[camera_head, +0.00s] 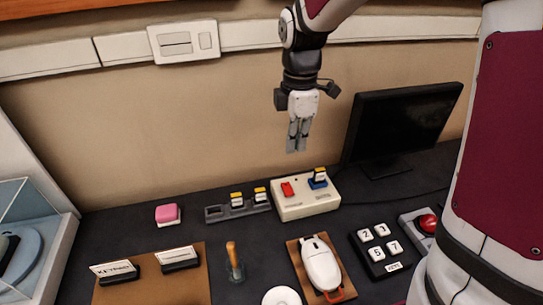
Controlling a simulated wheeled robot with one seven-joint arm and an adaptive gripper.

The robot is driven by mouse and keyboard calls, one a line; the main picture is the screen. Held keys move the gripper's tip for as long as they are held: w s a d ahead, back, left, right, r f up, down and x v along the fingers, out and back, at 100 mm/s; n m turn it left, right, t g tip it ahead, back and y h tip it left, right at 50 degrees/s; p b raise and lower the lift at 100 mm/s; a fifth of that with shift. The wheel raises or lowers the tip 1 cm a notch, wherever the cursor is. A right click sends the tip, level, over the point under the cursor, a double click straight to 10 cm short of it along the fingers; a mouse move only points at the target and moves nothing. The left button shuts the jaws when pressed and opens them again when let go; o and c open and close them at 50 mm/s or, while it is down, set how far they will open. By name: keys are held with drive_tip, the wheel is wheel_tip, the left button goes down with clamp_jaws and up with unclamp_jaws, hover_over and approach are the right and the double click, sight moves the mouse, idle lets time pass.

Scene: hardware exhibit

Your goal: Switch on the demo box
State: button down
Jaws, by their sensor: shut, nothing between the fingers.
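The demo box is likely the cream box (306,205) at the back middle of the dark table. A red rocker-like switch (288,189) sits on the left of its top. A blue piece (317,182) with a white and yellow tag stands on the right of its top. I cannot tell the switch's position. My gripper (296,150) hangs above and behind the box near the wall, pointing down, apart from everything. Its fingers are shut and empty.
A dark rack (237,209) with two tagged pieces stands left of the box. A monitor (402,125) is at the right. In front are a white mouse (321,266), a keypad (379,250), a wooden-handled tool (232,259) and a red button (428,223). A pink block (167,213) lies left.

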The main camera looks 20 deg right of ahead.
sight(291, 193)
drive_tip(key=shift+w+f, duration=0.35)
drive_tip(key=shift+f, duration=0.05)
wheel_tip(291, 193, down, 14)
drive_tip(key=shift+r+b, duration=0.1)
drive_tip(key=shift+b, duration=0.45)
drive_tip(key=shift+s, duration=0.1)
drive_tip(key=shift+s+f, duration=0.1)
drive_tip(key=shift+f, duration=0.3)
drive_tip(key=shift+w+r, duration=0.35)
drive_tip(key=shift+w, duration=0.45)
